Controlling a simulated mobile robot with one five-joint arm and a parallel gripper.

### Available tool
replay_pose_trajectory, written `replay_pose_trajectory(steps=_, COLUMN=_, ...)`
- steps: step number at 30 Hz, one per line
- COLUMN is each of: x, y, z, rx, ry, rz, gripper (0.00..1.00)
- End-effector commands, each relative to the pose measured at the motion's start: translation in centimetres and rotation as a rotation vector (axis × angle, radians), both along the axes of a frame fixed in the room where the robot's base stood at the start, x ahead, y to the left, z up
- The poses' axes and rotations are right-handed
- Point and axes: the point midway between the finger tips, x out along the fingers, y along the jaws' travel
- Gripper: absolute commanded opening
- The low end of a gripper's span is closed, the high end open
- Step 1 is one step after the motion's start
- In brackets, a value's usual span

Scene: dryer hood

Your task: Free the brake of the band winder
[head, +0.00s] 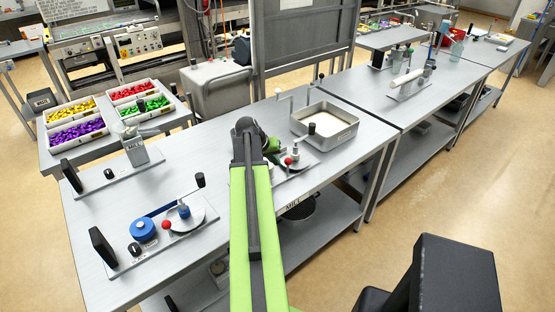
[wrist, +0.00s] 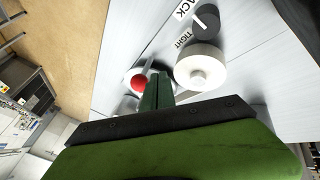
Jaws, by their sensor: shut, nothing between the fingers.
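My gripper (wrist: 160,78) is shut and empty; its dark green fingers show in the wrist view. In the head view its green end (head: 271,146) is at a winder plate, partly hidden by my arm. A red ball (wrist: 138,83) is close beside the fingers, to their left; contact is unclear. It also shows in the head view (head: 288,161). A white spool (wrist: 200,68) is right of the fingers. Beyond it is a dark knob (wrist: 205,22) with a white pointer line, by lettering "TIGHT" and a partly cut "ACK". The pointer's exact setting is unclear.
A similar winder with a blue spool (head: 142,230) and red ball (head: 166,225) stands at the table's left. A metal tray (head: 325,134) is just beyond my gripper. Bins of coloured pieces (head: 132,92) stand at far left. Bare tabletop (head: 215,150) lies left of my arm.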

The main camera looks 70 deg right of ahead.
Motion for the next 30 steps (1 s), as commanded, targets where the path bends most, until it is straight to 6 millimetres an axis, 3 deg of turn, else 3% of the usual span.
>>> replay_pose_trajectory(steps=8, x=0.6, y=0.5, z=0.0, rx=0.000, ry=0.000, rz=0.002, gripper=0.00)
replay_pose_trajectory(steps=13, x=2.8, y=2.0, z=0.8, rx=0.001, ry=0.001, rz=0.006, gripper=0.00)
replay_pose_trajectory(steps=14, x=3.2, y=2.4, z=1.2, rx=0.000, ry=0.000, rz=0.006, gripper=0.00)
replay_pose_trajectory(steps=15, x=3.1, y=2.8, z=3.1, rx=0.000, ry=0.000, rz=0.003, gripper=0.00)
replay_pose_trajectory(steps=21, x=4.1, y=4.9, z=7.4, rx=0.000, ry=0.000, rz=0.006, gripper=0.00)
replay_pose_trajectory(steps=30, x=4.9, y=6.3, z=9.6, rx=0.000, ry=0.001, rz=0.007, gripper=0.00)
